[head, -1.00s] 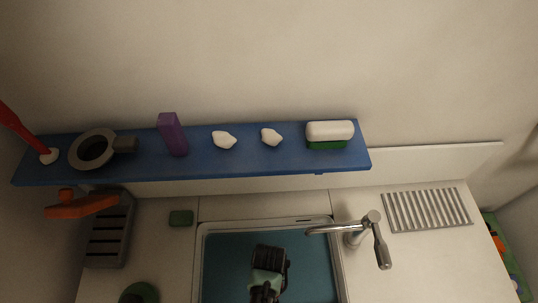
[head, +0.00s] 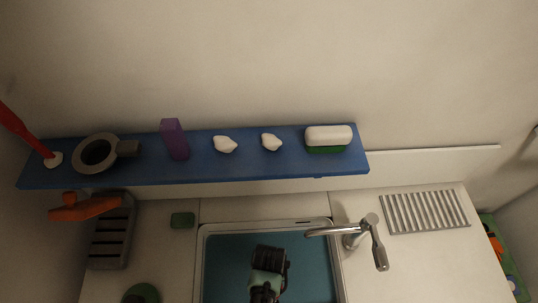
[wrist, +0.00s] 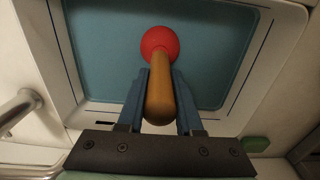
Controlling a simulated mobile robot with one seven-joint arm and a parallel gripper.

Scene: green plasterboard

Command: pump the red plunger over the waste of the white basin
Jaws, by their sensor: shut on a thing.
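The plunger has a round red cup (wrist: 160,43) and a wooden handle (wrist: 159,95). In the wrist view my gripper (wrist: 161,82) has its two blue fingers closed on either side of the handle, with the red cup beyond the fingertips. The basin has a pale rim (head: 201,262) and a blue-teal inside; its rim also shows in the wrist view (wrist: 252,62). In the head view my gripper (head: 268,277) is over the basin and hides the plunger. I cannot see the waste, nor tell whether the cup touches the basin floor.
A metal tap (head: 352,232) stands at the basin's right, its spout reaching over the rim. A ribbed drainer (head: 424,211) lies farther right. A blue shelf (head: 225,172) with several items runs along the wall behind. A green block (head: 182,220) lies left of the basin.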

